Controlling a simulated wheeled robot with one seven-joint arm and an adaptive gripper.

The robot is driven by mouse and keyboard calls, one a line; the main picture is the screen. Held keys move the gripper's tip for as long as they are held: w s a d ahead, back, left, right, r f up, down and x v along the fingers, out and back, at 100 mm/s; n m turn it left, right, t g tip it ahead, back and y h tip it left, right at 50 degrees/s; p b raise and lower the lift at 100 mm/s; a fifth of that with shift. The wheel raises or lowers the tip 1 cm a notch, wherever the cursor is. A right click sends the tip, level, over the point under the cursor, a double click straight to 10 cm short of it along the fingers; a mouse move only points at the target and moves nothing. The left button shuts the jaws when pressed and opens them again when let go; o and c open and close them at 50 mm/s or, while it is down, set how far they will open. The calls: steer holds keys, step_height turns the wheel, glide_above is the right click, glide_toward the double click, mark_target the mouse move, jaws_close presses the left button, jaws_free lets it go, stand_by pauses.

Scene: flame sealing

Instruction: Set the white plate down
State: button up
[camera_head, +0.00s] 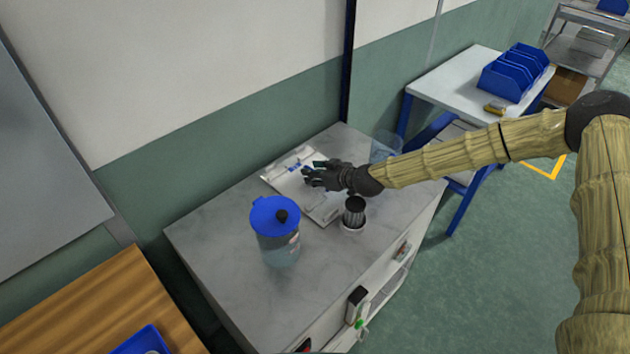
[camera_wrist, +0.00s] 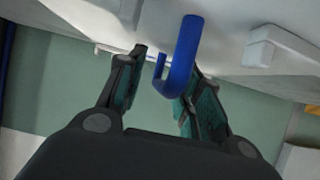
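The white plate (camera_head: 292,187) is a flat, pale panel with small blue parts, at the back of the grey marble-look counter in the head view. Its pale underside or face fills the top of the wrist view (camera_wrist: 225,30). A blue hook (camera_wrist: 183,55) stands out from it there. My gripper (camera_head: 308,173) is over the plate's far part, with its fingers at the blue parts. In the wrist view my fingers (camera_wrist: 165,78) are apart, with the hook in the gap and wall showing beside it. Whether the plate rests fully on the counter is hidden.
A blue-lidded jug (camera_head: 277,232) stands on the counter left of the plate. A dark-topped ribbed cup (camera_head: 354,213) stands close to its near right side. A clear container (camera_head: 385,146) is behind my wrist. The counter's front left (camera_head: 215,240) is bare.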

steer(key=shift+c, duration=0.3)
jaws_close()
steer(key=shift+r, duration=0.1)
